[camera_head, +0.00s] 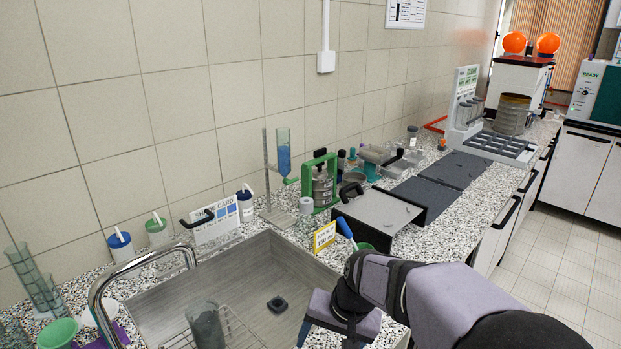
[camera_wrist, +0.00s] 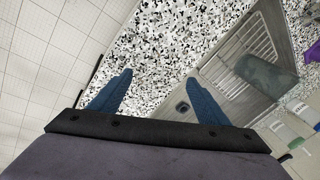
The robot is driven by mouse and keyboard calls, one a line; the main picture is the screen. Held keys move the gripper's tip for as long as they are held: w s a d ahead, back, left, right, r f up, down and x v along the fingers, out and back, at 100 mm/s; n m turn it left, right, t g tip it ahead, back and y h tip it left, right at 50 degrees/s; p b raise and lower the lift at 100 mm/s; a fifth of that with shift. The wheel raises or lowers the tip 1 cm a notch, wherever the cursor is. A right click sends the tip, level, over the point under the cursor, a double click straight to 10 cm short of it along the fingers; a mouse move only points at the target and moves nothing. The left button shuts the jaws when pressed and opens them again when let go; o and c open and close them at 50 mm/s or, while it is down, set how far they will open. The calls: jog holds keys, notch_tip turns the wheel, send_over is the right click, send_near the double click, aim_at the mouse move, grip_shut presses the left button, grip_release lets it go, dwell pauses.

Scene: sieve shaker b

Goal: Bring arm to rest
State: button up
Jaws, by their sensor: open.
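My gripper (camera_wrist: 158,92) shows in the wrist view with its two blue fingers spread wide apart and nothing between them. It is over the speckled counter (camera_wrist: 165,45), next to the corner of the sink (camera_wrist: 243,100). In the head view my arm reaches in from the lower right and ends just right of the sink (camera_head: 262,262).
The curved tap (camera_head: 150,262) stands over the sink's left side. A grey beaker (camera_head: 207,325) stands on a wire rack in the sink. A black-sided box (camera_head: 375,215), a yellow sign (camera_head: 324,236) and a green-framed sieve stack (camera_head: 322,185) stand behind my arm.

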jog(key=s+d+f+n+g+h, duration=0.1)
jog(key=s+d+f, duration=0.1)
jog(key=s+d, duration=0.4)
jog(key=s+d+f+n+g+h, duration=0.1)
jog(key=s+d+f, duration=0.2)
jog(key=s, duration=0.7)
jog(key=d, duration=0.2)
jog(key=shift+d+n+h+p, duration=0.3)
jog(key=shift+d+n+p, duration=0.1)
